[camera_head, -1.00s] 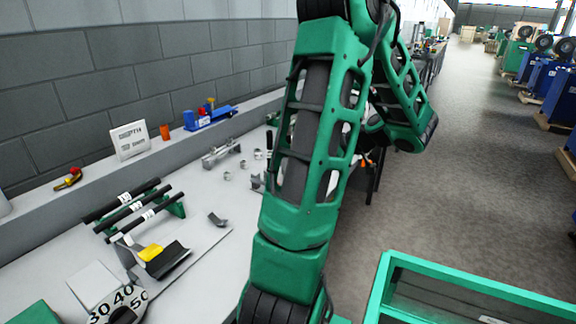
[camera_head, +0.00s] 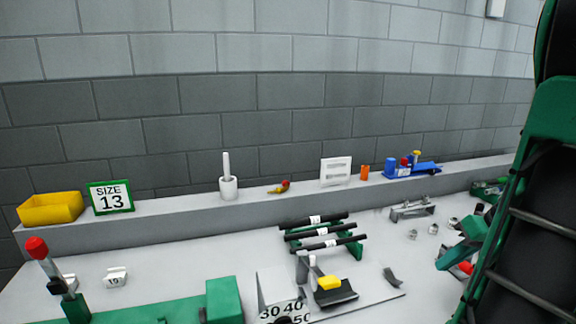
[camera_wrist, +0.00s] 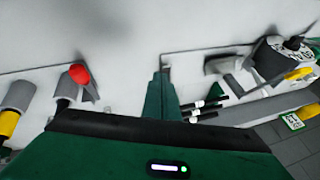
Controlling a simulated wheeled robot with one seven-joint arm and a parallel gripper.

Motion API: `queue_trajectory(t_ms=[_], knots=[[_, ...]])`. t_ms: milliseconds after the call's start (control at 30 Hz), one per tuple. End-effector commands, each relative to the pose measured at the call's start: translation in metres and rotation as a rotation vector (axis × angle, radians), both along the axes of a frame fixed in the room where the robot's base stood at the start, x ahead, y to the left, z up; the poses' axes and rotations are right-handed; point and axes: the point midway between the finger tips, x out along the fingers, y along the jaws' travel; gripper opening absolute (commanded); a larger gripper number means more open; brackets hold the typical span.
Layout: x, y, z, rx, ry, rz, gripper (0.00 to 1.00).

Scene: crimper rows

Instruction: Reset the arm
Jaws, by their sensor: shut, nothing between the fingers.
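My gripper (camera_wrist: 161,82) shows in the wrist view as green fingers pressed together, with nothing between them. It points over the pale bench top, and how high it is above the bench is hard to tell. In the head view my green arm fills the right edge and covers part of the bench. A teal part at the right of the bench in that view looks like the end of my arm, but the fingers cannot be made out there.
The bench holds a rack of black rods (camera_head: 322,231), a dial plate (camera_head: 284,310), a yellow-topped grey part (camera_head: 330,284) and a red-knobbed lever (camera_head: 37,247). The back ledge carries a yellow bin (camera_head: 50,208), a SIZE 13 sign (camera_head: 111,197) and a blue tool (camera_head: 412,168).

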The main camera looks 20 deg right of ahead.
Motion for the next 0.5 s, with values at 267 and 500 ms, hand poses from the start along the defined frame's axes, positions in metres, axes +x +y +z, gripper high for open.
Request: queue_trajectory(t_ms=[267, 500], knots=[[-0.004, 0.077, 0.002, 0.004, 0.212, -0.040, 0.00], [-0.029, 0.127, 0.006, -0.039, 0.362, -0.124, 0.00]])
